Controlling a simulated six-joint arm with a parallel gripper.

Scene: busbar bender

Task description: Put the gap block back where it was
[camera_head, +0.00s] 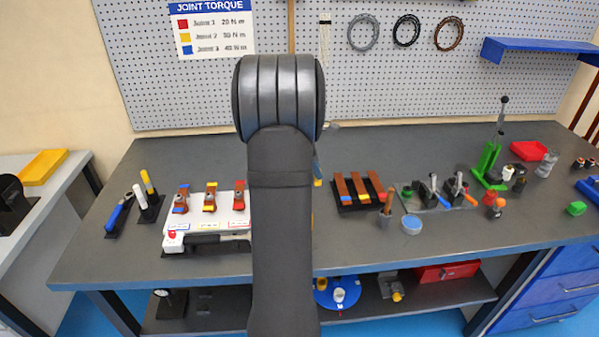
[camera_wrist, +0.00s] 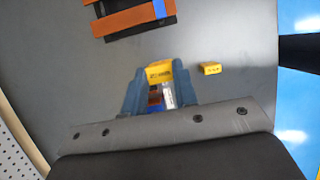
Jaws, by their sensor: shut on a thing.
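In the wrist view my gripper (camera_wrist: 158,80) has its blue fingers shut on a yellow block with dark lettering, which looks like the gap block (camera_wrist: 159,71). The block sits across the fingertips above the dark bench top. A second, smaller-looking yellow block (camera_wrist: 210,68) with dark marks lies on the bench to the right, apart from the gripper. Small brown, blue, red and white parts show between the fingers; I cannot tell what they are. In the head view my arm hides the gripper and most of what is behind it.
A black rack with copper bars (camera_head: 358,190) stands right of my arm; part of it shows in the wrist view (camera_wrist: 135,18). A white board with copper pieces (camera_head: 208,222) is on the left. Tools and a green press (camera_head: 490,165) stand on the right. The front of the bench (camera_head: 400,255) is clear.

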